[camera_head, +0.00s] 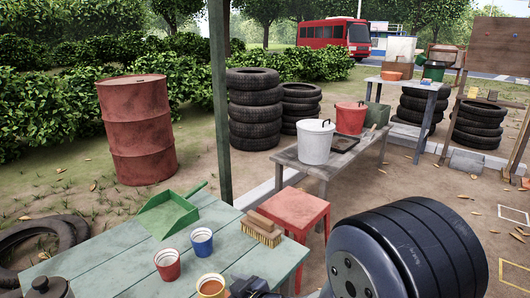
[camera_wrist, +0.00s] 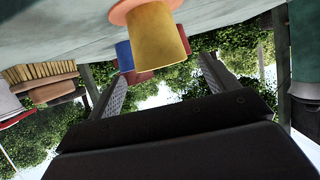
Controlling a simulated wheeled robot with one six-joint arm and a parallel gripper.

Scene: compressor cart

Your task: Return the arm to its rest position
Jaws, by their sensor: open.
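My gripper (camera_wrist: 148,75) is open in the wrist view, with its two fingers well apart and nothing between them. The wrist picture is upside down. A yellow cup (camera_wrist: 157,37) stands beyond the fingertips, with a blue cup (camera_wrist: 124,55) and a reddish cup behind it. My dark arm (camera_head: 405,250) fills the lower right of the head view. A small dark part of it shows at the bottom edge beside the yellow cup (camera_head: 211,288). The arm's other links are out of view.
The green table (camera_head: 120,257) holds a red cup (camera_head: 167,265), blue cup (camera_head: 202,241), brush (camera_head: 258,232), green dustpan (camera_head: 170,212) and dark lidded pot (camera_head: 50,288). A red stool (camera_head: 291,208), green post (camera_head: 219,100) and grey bench (camera_head: 300,165) stand beyond.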

